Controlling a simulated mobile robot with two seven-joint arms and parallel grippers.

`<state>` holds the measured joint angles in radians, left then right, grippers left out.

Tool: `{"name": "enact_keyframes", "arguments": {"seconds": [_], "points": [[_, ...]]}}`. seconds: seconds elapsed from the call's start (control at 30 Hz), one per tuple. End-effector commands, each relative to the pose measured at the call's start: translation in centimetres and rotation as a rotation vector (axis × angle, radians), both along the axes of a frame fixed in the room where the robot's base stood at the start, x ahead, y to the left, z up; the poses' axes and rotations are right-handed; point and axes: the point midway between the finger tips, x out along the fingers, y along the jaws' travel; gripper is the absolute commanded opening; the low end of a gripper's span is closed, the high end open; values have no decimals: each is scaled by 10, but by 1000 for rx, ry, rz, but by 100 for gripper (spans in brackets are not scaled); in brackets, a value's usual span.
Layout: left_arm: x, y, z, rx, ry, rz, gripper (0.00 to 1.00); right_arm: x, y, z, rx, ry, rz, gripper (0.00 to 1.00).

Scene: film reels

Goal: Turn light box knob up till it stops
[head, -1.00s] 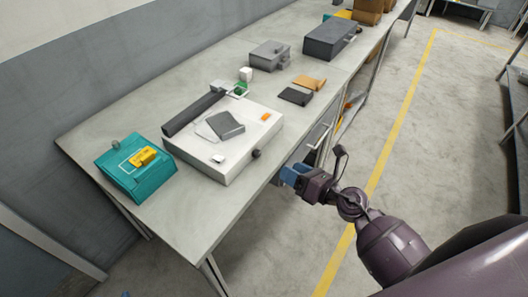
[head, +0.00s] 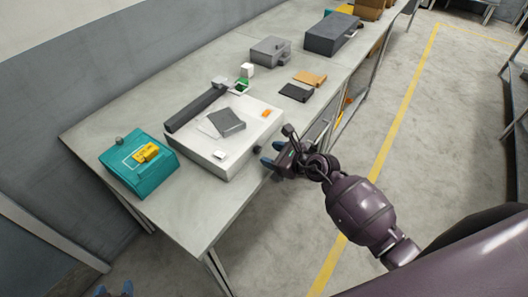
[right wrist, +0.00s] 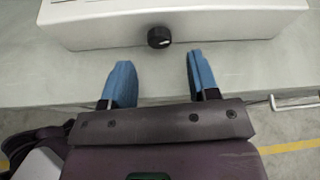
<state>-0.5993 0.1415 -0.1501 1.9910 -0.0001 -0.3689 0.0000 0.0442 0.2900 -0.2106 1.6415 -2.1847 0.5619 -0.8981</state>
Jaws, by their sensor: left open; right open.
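The light box (head: 205,150) is a flat white box on the table, with a black knob (head: 257,149) on its front side. The knob also shows in the right wrist view (right wrist: 159,38), with a pale mark on its face. My right gripper (head: 273,154) is open and empty in front of the knob. In the right wrist view its blue fingers (right wrist: 160,72) stand apart, and the knob lies beyond their tips, roughly centred between them. I see no contact. My left gripper (head: 114,289) shows only its blue fingertips at the bottom left, apart and empty, far from the box.
A teal case (head: 138,166) with a yellow item stands left of the box. A grey flat piece (head: 226,122) lies on the box. Behind are a black pad (head: 296,92), an orange-tan pad (head: 310,78) and a grey box (head: 271,51). The floor right of the table is clear.

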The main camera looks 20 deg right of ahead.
Motion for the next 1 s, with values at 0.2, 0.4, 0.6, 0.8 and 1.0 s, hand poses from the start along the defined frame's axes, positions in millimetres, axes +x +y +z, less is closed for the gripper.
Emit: {"name": "enact_keyframes", "arguments": {"seconds": [0.2,0.4,0.6,0.8,1.0], "points": [[0,0,-3,0,0,0,55,21,14,-11,0,0,1,55],[0,0,-4,0,1,0,55,28,19,-14,1,1,0,55],[0,0,-4,0,1,0,55,28,19,-14,1,1,0,55],[-1,0,-4,0,2,0,55,28,19,-14,1,1,0,33],[-2,0,-5,0,5,0,55,28,19,-14,1,1,0,5]]}}
